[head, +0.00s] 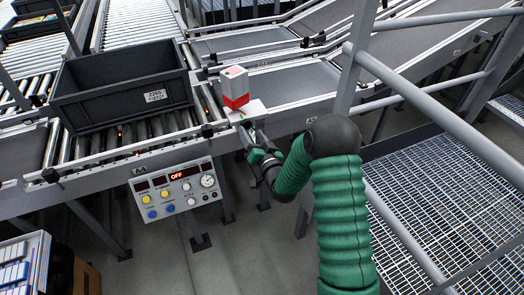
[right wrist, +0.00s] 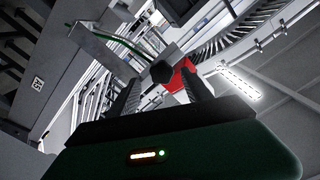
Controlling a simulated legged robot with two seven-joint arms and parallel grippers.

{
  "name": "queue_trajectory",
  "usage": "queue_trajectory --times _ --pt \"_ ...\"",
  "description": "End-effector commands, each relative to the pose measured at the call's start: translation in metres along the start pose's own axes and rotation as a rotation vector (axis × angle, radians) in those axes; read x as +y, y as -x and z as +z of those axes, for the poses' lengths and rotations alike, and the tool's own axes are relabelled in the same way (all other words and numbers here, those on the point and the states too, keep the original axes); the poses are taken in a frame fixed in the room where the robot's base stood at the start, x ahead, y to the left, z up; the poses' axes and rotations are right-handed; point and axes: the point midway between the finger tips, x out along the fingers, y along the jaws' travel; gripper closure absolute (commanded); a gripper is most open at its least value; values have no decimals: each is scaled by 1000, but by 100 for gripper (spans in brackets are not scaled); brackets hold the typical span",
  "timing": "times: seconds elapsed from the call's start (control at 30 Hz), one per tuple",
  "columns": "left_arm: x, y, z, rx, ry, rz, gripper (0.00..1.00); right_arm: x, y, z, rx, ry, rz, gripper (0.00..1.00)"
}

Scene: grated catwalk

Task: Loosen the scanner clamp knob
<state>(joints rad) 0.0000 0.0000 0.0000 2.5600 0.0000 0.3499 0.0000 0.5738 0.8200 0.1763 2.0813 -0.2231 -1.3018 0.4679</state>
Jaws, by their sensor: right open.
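The scanner (head: 236,88), a white and red box, stands on a light plate at the conveyor's edge in the head view. In the right wrist view a dark, faceted knob (right wrist: 162,72) shows in front of the scanner's red part (right wrist: 179,77). My right gripper (head: 246,137) is just below the scanner's plate, reaching up from the lower right. In the right wrist view its two dark fingers (right wrist: 161,80) are apart, with the knob between their tips in the picture. I cannot tell whether they touch it. In the head view I cannot make out the knob. My left gripper is out of view.
A dark grey tote (head: 122,90) sits on the rollers left of the scanner. A control panel (head: 176,190) reading OFF hangs below the conveyor. A grey railing (head: 430,108) and grated walkway (head: 445,190) lie to the right of my arm.

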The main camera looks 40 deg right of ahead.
Motion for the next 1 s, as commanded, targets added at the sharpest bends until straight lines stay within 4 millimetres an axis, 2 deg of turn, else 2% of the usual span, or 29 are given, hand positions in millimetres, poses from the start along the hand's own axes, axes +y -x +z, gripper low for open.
queue_trajectory --times 0.2,0.3,0.43,0.6,1.0 --pt "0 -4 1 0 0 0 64 2 66 2 -3 0 3 43" --pt "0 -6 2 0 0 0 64 3 94 2 -3 0 4 43" --pt "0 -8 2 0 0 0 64 3 120 2 -2 -1 4 43" --pt "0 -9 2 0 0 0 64 2 135 1 -1 -1 2 43" --pt "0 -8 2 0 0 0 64 2 136 1 -1 -1 1 43"
